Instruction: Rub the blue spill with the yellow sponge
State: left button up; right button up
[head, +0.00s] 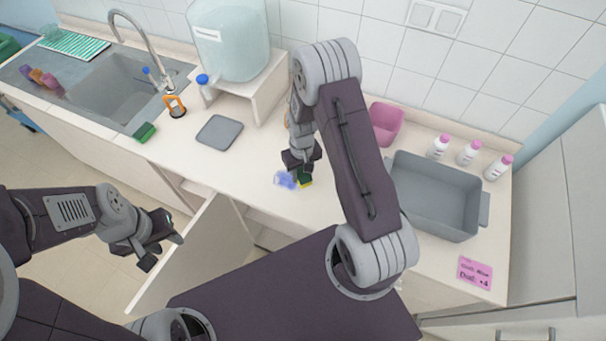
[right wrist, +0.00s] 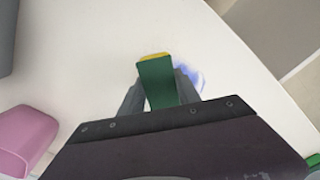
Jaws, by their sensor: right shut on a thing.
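The blue spill (head: 284,180) is a small smeared patch on the pale counter in the head view. It also shows in the right wrist view (right wrist: 192,76), to the right of the sponge. The yellow sponge (head: 305,181) has a green side, and it is at the right edge of the spill. In the right wrist view its green face (right wrist: 157,82) and a yellow strip show between the fingers. My right gripper (head: 301,165) is shut on it; I cannot tell whether the sponge touches the counter. My left gripper (head: 160,244) hangs in front of the counter with its fingers apart, empty.
A grey basin (head: 436,192), a pink container (head: 386,122) and several white bottles (head: 467,152) stand to the right. A grey mat (head: 219,132) and a green sponge (head: 145,132) lie to the left. A cabinet door (head: 195,255) stands open below the counter.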

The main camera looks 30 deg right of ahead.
jog(key=shift+s+d+r+p, duration=0.15)
jog(key=shift+r+p, duration=0.85)
jog(key=shift+r, duration=0.6)
